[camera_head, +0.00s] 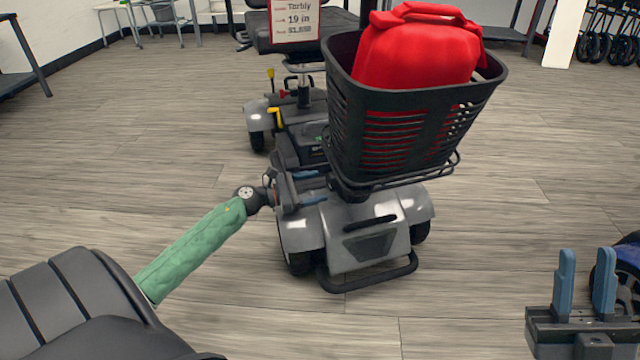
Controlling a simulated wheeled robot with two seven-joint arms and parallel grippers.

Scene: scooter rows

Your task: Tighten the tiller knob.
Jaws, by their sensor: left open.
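A grey mobility scooter (370,235) stands mid-floor, its front towards me. A black basket (415,130) on its front holds a red bag (420,45). My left gripper (318,186), on a green-sleeved arm, is open beside the tiller area, just under and left of the basket. Its blue fingers are apart, one above the other, and point right. I cannot make out the tiller knob; the basket and gripper cover much of that area. My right gripper (584,285) is at the lower right, away from the scooter, with its two blue fingers upright, apart and empty.
The scooter's seat (285,40) carries a price sign (296,20). A yellow lever (275,117) is near its left rear side. A blue-and-black wheeled item (625,265) is at the right edge. Walkers (610,35) stand at the back right. Wooden floor around the scooter is clear.

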